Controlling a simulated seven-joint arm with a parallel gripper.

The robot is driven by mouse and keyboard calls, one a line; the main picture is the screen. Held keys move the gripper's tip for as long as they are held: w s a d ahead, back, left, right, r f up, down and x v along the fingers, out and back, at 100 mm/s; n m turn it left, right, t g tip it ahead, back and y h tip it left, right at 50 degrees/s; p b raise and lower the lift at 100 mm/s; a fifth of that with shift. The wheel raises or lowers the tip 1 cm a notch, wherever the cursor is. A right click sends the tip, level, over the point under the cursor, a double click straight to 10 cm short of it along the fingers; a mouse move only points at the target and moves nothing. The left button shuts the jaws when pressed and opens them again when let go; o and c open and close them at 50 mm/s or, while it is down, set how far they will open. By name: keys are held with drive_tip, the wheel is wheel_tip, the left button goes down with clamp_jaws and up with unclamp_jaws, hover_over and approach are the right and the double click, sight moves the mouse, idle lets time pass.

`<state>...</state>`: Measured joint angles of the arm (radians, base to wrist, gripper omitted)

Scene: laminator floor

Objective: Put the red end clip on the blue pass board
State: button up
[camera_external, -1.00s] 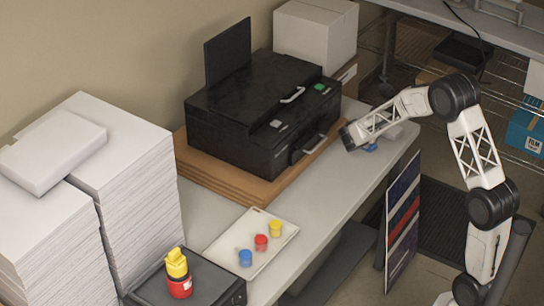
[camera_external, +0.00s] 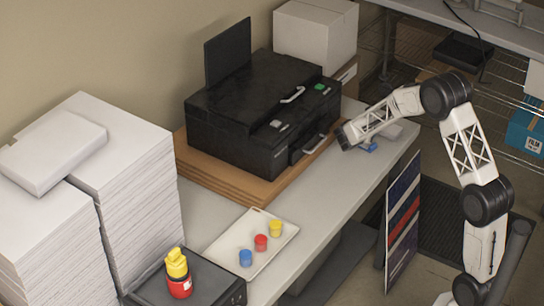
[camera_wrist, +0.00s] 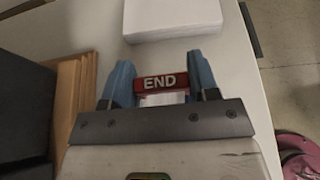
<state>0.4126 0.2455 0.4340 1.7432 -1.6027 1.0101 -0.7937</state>
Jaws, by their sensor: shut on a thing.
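The red end clip (camera_wrist: 160,82), marked END in white, sits between the blue fingers of my gripper (camera_wrist: 161,84) in the wrist view. My gripper is shut on it, with a white piece showing just below the clip. In the external view my gripper (camera_external: 366,148) is at the table's right part, beside the black machine; the clip is hidden there by my arm. A panel with dark blue, red and pale bands (camera_external: 403,222) leans at the table's right edge. I cannot tell whether it is the blue pass board.
A white pad (camera_wrist: 172,15) lies just ahead of my fingers. The black laminator (camera_external: 262,110) stands on wooden boards (camera_external: 232,188) to the left. A tray (camera_external: 222,245) with blue, red and yellow pots lies nearer the front. The table between is clear.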

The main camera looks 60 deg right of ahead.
drive_tip(key=shift+f, duration=0.8)
drive_tip(key=shift+f, duration=0.55)
drive_tip(key=o, duration=0.9)
drive_tip(key=shift+r, duration=0.1)
drive_tip(key=shift+r, duration=0.45)
drive_tip(key=v, duration=1.2)
